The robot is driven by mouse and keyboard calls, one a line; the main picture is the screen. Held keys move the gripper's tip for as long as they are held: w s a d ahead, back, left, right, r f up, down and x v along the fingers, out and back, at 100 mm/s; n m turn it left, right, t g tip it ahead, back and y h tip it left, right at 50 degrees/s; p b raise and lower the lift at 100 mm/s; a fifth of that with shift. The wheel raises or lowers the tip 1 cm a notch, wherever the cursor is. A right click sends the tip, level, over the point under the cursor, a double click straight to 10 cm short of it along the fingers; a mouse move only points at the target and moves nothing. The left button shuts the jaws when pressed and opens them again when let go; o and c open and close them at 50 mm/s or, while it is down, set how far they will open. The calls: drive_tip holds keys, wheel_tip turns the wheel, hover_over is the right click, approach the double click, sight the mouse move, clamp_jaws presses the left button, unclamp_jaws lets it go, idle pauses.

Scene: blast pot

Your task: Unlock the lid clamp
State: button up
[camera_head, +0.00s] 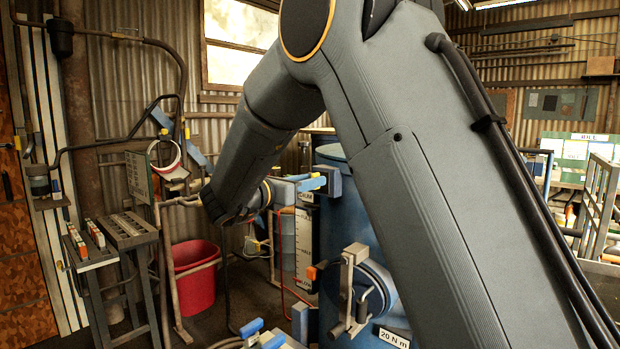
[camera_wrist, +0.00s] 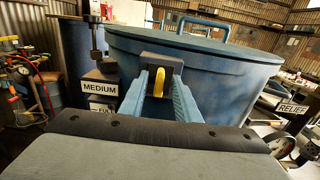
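The blue pot (camera_head: 343,215) stands right of centre in the head view, partly hidden behind my arm. In the wrist view its blue lid (camera_wrist: 225,46) has a raised blue handle (camera_wrist: 203,27). The lid clamp (camera_wrist: 176,65) is a dark block at the pot's rim with an upright yellow lever (camera_wrist: 160,82). My gripper (camera_wrist: 159,85) points at the clamp, its two blue fingers apart on either side of the lever. Gaps show between lever and fingers; contact at the tips cannot be told. In the head view my gripper (camera_head: 316,179) is beside the pot's upper side.
"MEDIUM" (camera_wrist: 100,88) and "RELIEF" (camera_wrist: 292,108) signs flank the pot. A round hatch with a grey bar (camera_head: 347,285) sits low on the pot's front. A red bucket (camera_head: 193,277) and a metal stand (camera_head: 128,232) are to the left. Pipes and hoses run nearby.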

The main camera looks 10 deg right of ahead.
drive_tip(key=shift+w+d, duration=0.1)
clamp_jaws()
drive_tip(key=shift+f+n+b, duration=0.1)
drive_tip(key=shift+n+b, duration=0.2)
drive_tip(key=shift+b, duration=0.05)
drive_tip(key=shift+w+a+f+n+b, duration=0.15)
drive_tip(key=shift+f+n+b, duration=0.1)
drive_tip(key=shift+n, duration=2.6)
drive_tip(key=shift+w+a+f+n+b, duration=0.1)
drive_tip(key=shift+w+n+b, duration=0.1)
drive_tip(key=shift+n, duration=2.7)
drive_tip(key=shift+w+a+f+n+b, duration=0.15)
drive_tip(key=shift+f+n+b, duration=0.1)
drive_tip(key=shift+n, duration=2.6)
